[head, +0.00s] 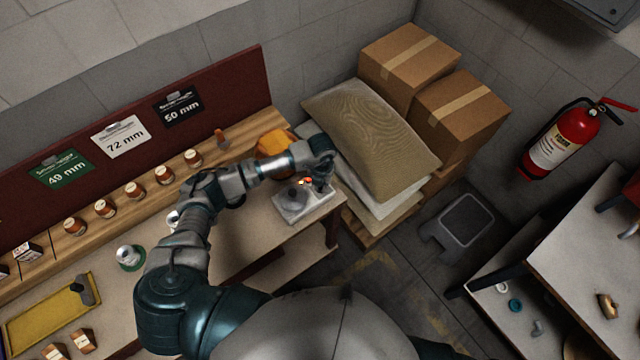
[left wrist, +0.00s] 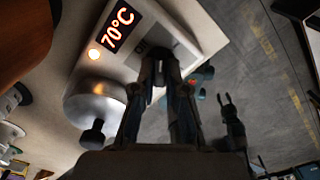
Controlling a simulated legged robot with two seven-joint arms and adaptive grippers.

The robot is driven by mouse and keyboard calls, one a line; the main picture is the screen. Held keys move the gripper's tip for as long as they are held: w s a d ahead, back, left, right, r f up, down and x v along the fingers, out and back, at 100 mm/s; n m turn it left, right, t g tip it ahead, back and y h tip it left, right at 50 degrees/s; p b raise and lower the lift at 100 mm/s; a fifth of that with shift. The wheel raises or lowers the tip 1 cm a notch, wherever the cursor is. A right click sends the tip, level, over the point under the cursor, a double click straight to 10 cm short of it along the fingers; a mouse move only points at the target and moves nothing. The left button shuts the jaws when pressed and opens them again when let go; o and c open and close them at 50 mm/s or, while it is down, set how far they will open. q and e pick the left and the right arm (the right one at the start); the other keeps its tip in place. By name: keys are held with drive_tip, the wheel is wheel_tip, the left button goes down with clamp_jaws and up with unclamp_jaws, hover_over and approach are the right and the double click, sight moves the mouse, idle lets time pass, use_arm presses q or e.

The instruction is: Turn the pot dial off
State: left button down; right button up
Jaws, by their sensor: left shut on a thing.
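The pot unit is a pale base (head: 322,214) with a grey metal pot (head: 293,202) on it, at the right end of the workbench. In the left wrist view its display (left wrist: 119,24) reads 70°C in lit orange digits, with a glowing orange lamp (left wrist: 94,54) beside it. The metal pot (left wrist: 92,103) with a black knob is below the display. My left gripper (head: 320,183) is over the base's far right part. In the left wrist view its fingers (left wrist: 160,66) are closed at the base, by the display.
Stacked sacks (head: 370,140) and cardboard boxes (head: 410,55) stand close behind the bench's right end. An orange object (head: 273,141) lies behind the pot. A grey step stool (head: 463,222) is on the floor. A dark pronged shape (left wrist: 230,118) shows right of my fingers, unclear.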

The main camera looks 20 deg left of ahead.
use_arm(q)
drive_tip(key=n, duration=0.2)
drive_tip(key=n+p, duration=0.1)
drive_tip(key=n, duration=0.2)
drive_tip(key=shift+w+r+n, duration=0.3)
drive_tip(key=shift+w+r, duration=0.05)
drive_tip(key=shift+n+p, duration=1)
drive_tip(key=shift+n, duration=1.3)
drive_tip(key=c, duration=1.2)
unclamp_jaws()
drive_tip(key=shift+f, duration=0.25)
